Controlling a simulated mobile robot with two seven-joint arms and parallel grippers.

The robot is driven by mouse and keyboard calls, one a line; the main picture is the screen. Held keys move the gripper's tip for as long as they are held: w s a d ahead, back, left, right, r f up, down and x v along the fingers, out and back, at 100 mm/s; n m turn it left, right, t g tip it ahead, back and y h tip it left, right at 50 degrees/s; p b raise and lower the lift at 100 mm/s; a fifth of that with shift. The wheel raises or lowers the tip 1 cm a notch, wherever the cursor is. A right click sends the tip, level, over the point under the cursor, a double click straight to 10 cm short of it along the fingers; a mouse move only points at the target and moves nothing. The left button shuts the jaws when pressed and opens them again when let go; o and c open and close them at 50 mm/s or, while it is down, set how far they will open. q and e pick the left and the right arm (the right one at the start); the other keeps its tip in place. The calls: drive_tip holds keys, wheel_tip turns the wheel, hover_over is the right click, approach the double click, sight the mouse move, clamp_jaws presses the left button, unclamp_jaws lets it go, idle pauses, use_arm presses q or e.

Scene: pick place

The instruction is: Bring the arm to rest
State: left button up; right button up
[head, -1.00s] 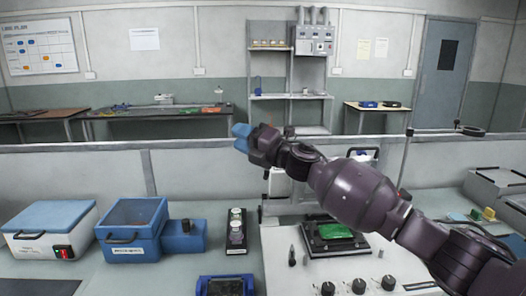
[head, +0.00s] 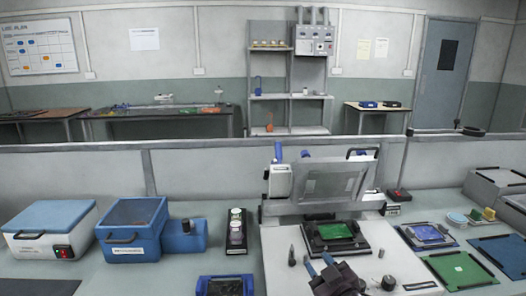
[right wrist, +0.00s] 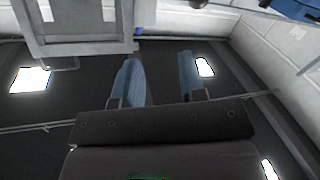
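My right gripper (head: 319,264) is low at the front of the head view, over the white machine base (head: 281,258) and just in front of the black fixture holding a green board (head: 335,231). Its two blue fingertips point up and away in the picture. In the right wrist view the gripper (right wrist: 160,78) has its fingers clearly apart with nothing between them. The rest of my right arm is out of the head view. My left gripper is not in view.
A stencil-printer-like frame (head: 325,182) stands raised behind the fixture. A blue box (head: 132,246), a white box with a blue lid (head: 24,245) and a black dispenser (head: 236,248) stand left. Blue (head: 505,250) and green (head: 458,269) mats lie right.

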drive_tip(key=s+d+f+m+g+h, duration=0.1)
drive_tip(key=s+d+f+m+h, duration=0.1)
drive_tip(key=s+d+f, duration=0.2)
drive_tip(key=s+d+f+m+g+h, duration=0.2)
drive_tip(key=s+d+f, duration=0.3)
drive_tip(key=s+f, duration=0.6)
drive_tip(key=s+d+f+m+g+h, duration=0.2)
drive_tip(key=s+d+f, duration=0.3)
drive_tip(key=s, duration=1)
wheel_tip(320, 180, down, 2)
drive_tip(key=shift+f+m, duration=0.15)
drive_tip(key=shift+m, duration=0.25)
